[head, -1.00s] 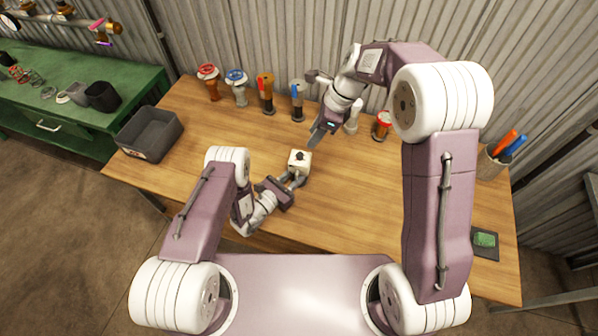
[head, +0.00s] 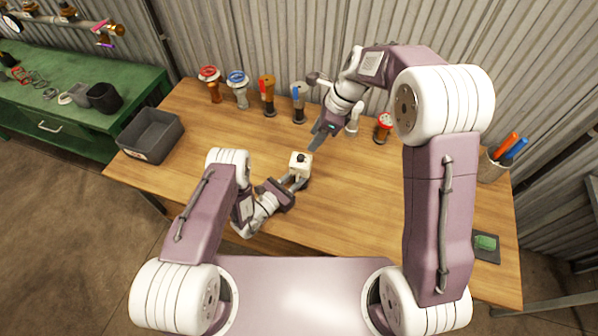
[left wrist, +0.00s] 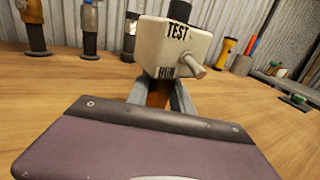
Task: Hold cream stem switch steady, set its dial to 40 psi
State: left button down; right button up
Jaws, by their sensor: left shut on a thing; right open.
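The cream stem switch (head: 300,164) is a boxy cream body with a dark knob on top, standing in the middle of the wooden table. In the left wrist view the switch (left wrist: 177,45) shows the marks TEST and RUN, a short peg at its right and a brown stem below. My left gripper (head: 297,181) is shut on the stem under the body. My right gripper (head: 314,141) is open and empty, above and to the right of the switch, apart from it. The dial's reading is too small to tell.
Several valves stand along the back, among them a red-topped one (head: 210,82), a blue-topped one (head: 238,88) and another red-topped one (head: 383,127). A grey bin (head: 150,135) sits at left, a pen cup (head: 490,166) at right. The table's front middle is clear.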

jog(key=s+a+r+n+g+y, duration=0.2)
jog(key=s+a+n+y, duration=0.1)
jog(key=s+a+n, duration=0.25)
jog(key=t+y, duration=0.1)
jog(key=y, duration=0.9)
send_over(297, 156)
jog(key=s+d, duration=0.3)
jog(key=shift+m, duration=0.45)
jog(key=f, duration=0.5)
jog(key=shift+w+a+f, duration=0.1)
jog(key=shift+w+a, duration=0.1)
jog(key=shift+a, duration=0.05)
jog(key=d+f+m+t, duration=0.5)
jog(key=d+f+m, duration=0.1)
jog(key=d+f, duration=0.2)
jog(key=x, duration=0.8)
jog(key=r+x, duration=0.1)
jog(key=x, duration=0.3)
jog(key=shift+a, duration=0.3)
jog(key=shift+c, duration=0.3)
